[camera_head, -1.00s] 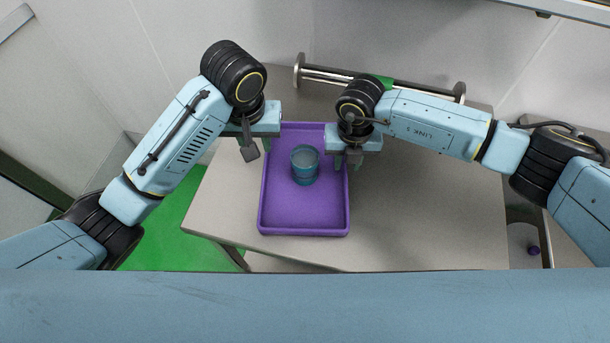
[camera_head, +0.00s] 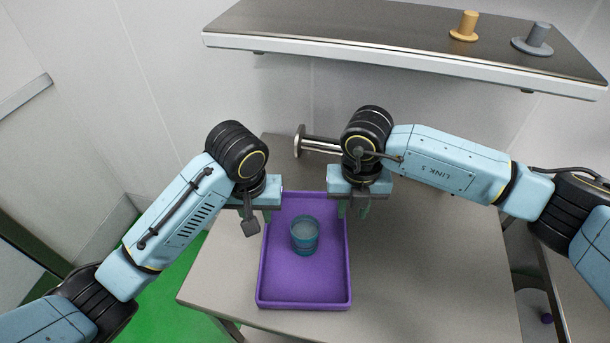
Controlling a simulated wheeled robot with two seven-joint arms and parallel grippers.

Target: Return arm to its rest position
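My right gripper (camera_head: 354,208) hangs over the right rim of the purple tray (camera_head: 303,299), pointing down. Its two teal fingers show a gap between them with nothing in it. My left gripper (camera_head: 254,222) is at the tray's left rim, also pointing down; its fingers are partly hidden, and I cannot tell how far apart they are. A teal glass cup (camera_head: 305,236) stands upright in the tray between the two grippers, apart from both.
The tray lies on a grey table (camera_head: 430,270) with free room to the right. A metal rail (camera_head: 318,146) is at the back. A shelf (camera_head: 350,30) above holds an orange peg (camera_head: 467,26) and a grey peg (camera_head: 535,40). Green floor (camera_head: 170,280) shows at left.

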